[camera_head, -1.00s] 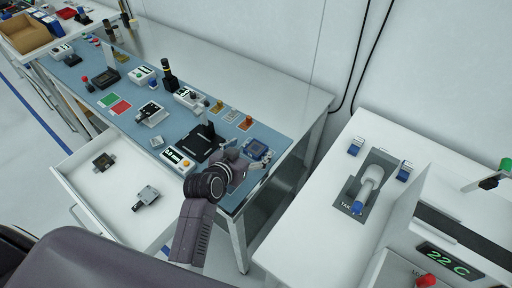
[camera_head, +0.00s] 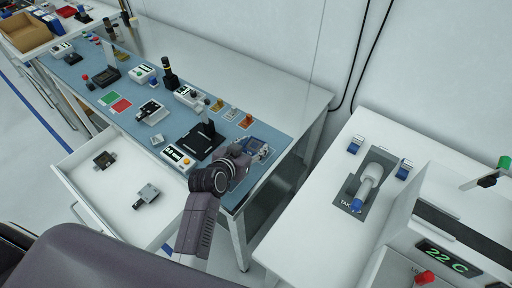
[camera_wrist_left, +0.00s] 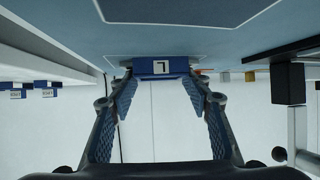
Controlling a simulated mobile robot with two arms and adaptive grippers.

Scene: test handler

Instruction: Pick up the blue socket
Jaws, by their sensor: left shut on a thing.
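The blue socket (camera_wrist_left: 160,67) shows in the left wrist view as a blue block with a white label bearing a dark mark. It lies between the fingertips of my left gripper (camera_wrist_left: 160,82), which is shut on it. In the head view my left gripper (camera_head: 259,152) is at the right end of the blue bench mat (camera_head: 222,120) and partly covers the socket. I cannot tell whether the socket is clear of the mat. My right gripper is not in view.
An open drawer (camera_head: 120,185) holds two metal parts. At right, a white table (camera_head: 300,225) carries a grey fixture and blue blocks.

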